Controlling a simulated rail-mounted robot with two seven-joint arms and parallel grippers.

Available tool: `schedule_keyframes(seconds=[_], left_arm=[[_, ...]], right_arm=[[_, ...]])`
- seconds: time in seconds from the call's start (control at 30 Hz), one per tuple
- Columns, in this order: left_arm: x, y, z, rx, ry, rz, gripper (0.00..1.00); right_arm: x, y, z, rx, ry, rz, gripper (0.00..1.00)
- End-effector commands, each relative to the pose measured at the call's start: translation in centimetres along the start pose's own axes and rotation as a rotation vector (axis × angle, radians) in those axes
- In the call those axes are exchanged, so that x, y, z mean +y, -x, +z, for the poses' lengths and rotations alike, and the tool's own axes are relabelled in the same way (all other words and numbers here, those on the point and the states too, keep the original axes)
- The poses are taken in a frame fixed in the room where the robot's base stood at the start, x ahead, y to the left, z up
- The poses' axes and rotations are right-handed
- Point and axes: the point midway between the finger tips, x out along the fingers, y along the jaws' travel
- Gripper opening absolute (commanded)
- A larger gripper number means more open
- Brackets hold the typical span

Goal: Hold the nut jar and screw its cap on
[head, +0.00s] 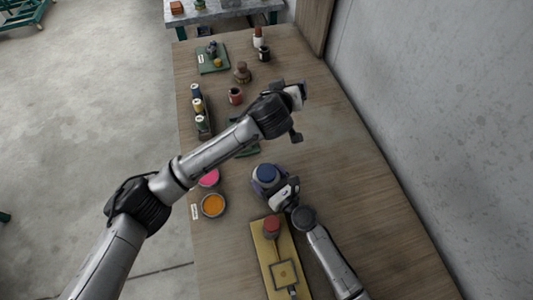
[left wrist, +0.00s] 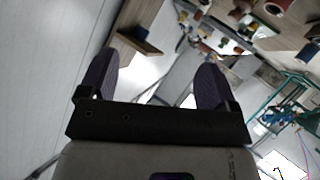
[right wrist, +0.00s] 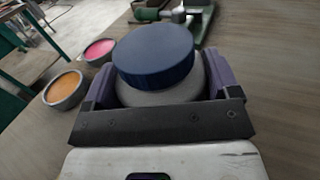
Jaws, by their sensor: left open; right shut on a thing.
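The nut jar (head: 257,186) stands on the wooden table with its blue cap (head: 265,173) on top. In the right wrist view, the pale jar (right wrist: 160,97) sits between the fingers and the wide blue cap (right wrist: 154,55) covers its mouth. I cannot tell how tightly the cap is seated. My right gripper (head: 279,187) is shut around the jar; it also shows in the right wrist view (right wrist: 163,88). My left gripper (head: 300,113) is open and empty, above the table beyond the jar. Its two spread fingers show in the left wrist view (left wrist: 155,78).
A pink bowl (head: 209,178) and an orange bowl (head: 213,205) stand left of the jar. A yellow board (head: 265,253) with a red-topped item lies in front. Bottles in a rack (head: 203,128) and small pots stand farther back. A wall (head: 430,120) bounds the right side.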

Motion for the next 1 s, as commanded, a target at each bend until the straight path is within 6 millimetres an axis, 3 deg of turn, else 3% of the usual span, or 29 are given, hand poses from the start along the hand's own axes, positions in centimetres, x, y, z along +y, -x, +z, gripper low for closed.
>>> schedule_keyframes(seconds=[0.2, 0.4, 0.7, 1.0], left_arm=[[-3.8, 2.0, 6.2, -0.369, 0.303, -0.292, 0.83], [-5.5, 5.5, 10.3, -0.642, 0.437, -0.519, 0.83], [-6.5, 9.2, 12.6, -0.852, 0.481, -0.708, 0.83], [-6.7, 9.9, 12.8, -0.885, 0.481, -0.737, 0.83]], right_arm=[[0.0, 0.0, -0.1, 0.002, 0.0, 0.0, 0.16], [0.0, 0.0, -0.1, 0.001, 0.0, 0.0, 0.16], [0.0, 0.0, -0.1, 0.001, 0.0, 0.0, 0.16], [0.0, 0.0, -0.1, 0.001, 0.0, 0.0, 0.16]])
